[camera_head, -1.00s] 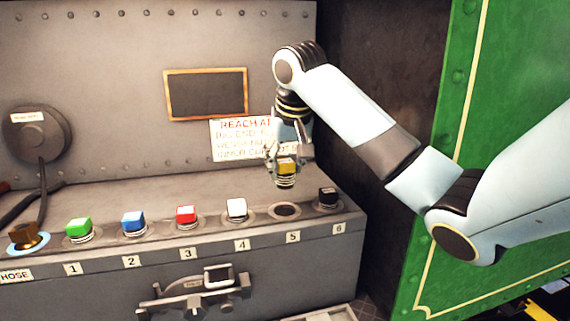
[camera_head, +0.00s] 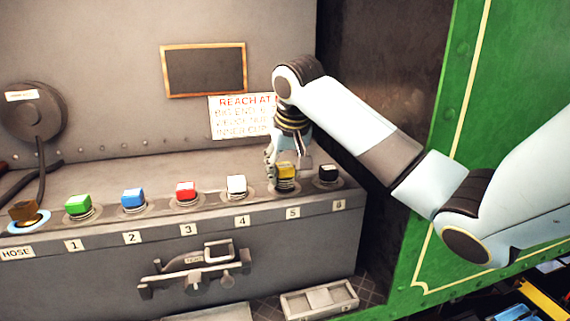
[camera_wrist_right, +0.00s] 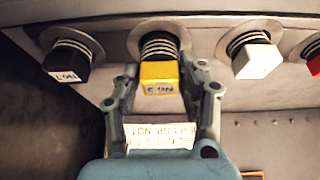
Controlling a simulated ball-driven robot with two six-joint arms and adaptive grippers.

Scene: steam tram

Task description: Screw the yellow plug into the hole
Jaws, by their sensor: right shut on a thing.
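The yellow plug (camera_head: 286,171) stands at the hole (camera_head: 284,187) above label 5 on the grey chest's sloping ledge. My right gripper (camera_head: 284,165) comes down on it from above. In the right wrist view, the plug's yellow head (camera_wrist_right: 159,78) sits between the two fingers of the right gripper (camera_wrist_right: 165,90), which is shut on it. Coils of its thread (camera_wrist_right: 159,46) show between the head and the hole's round collar (camera_wrist_right: 131,38). The hole's opening is hidden by the plug, so I cannot tell how deep the thread sits. My left gripper is out of view.
Green (camera_head: 78,205), blue (camera_head: 133,199), red (camera_head: 186,191) and white (camera_head: 236,185) plugs stand to the left, a black plug (camera_head: 328,174) close on the right. A brown hose fitting (camera_head: 24,212) is at far left. A latch (camera_head: 195,272) juts from the front.

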